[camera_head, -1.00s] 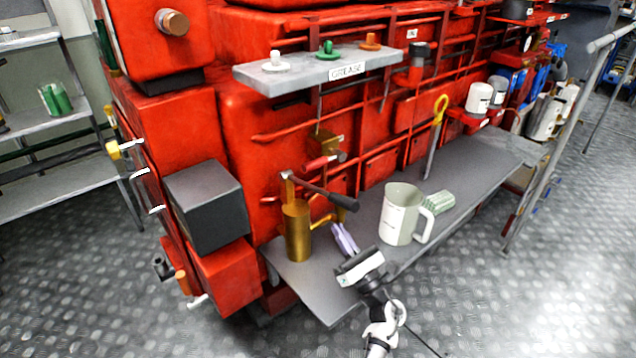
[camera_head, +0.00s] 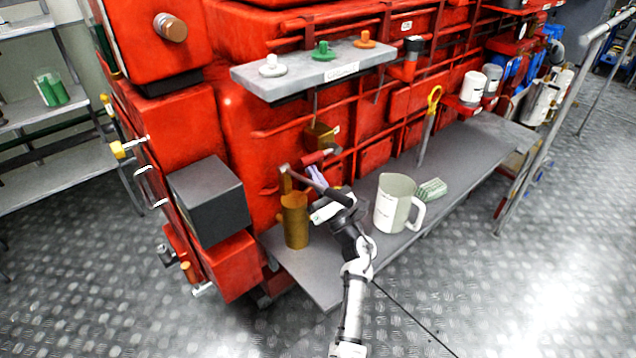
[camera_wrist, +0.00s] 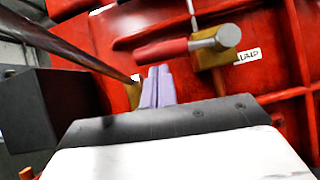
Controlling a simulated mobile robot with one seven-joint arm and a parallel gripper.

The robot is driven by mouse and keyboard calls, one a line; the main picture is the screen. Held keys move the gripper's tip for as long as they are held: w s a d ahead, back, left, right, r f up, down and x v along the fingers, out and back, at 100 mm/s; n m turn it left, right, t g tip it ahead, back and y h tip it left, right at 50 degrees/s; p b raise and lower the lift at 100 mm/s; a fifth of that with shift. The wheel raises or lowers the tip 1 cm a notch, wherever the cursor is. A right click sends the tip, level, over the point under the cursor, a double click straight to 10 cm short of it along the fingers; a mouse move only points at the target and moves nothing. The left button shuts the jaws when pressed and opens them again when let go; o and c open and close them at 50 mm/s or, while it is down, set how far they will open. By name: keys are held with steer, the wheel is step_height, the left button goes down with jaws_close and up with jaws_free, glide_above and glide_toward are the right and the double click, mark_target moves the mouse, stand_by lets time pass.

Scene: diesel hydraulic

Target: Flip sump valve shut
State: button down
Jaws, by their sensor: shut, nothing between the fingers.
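The sump valve is a brass block (camera_head: 321,137) with a red-sleeved handle (camera_head: 313,158) on the red engine's side. In the wrist view its brass body (camera_wrist: 219,50) carries a silver round stem end, and the red handle (camera_wrist: 162,50) points left, roughly level. A white label (camera_wrist: 248,56) sits beside it, its print hard to read. My gripper (camera_head: 314,176) has lilac fingers pressed together and empty. In the wrist view the fingertips (camera_wrist: 158,72) are just below the red handle; I cannot tell whether they touch it.
A brass pump (camera_head: 294,220) with a dark lever (camera_wrist: 70,38) stands close left of my gripper. A white jug (camera_head: 392,205) and a green ribbed item (camera_head: 432,188) are on the grey shelf (camera_head: 465,150). A grey GREASE ledge (camera_head: 300,76) overhangs above. A dark box (camera_head: 210,203) is left.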

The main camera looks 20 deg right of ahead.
steer(key=shift+r, duration=0.1)
steer(key=m+h+p, duration=0.1)
steer(key=m, duration=0.1)
steer(key=r+m+h, duration=0.1)
steer(key=r+m+h+p, duration=0.1)
steer(key=m+h, duration=0.1)
steer(key=shift+a+r+m+p, duration=0.15)
steer(key=shift+a+m+p, duration=0.05)
steer(key=shift+m+p, duration=0.15)
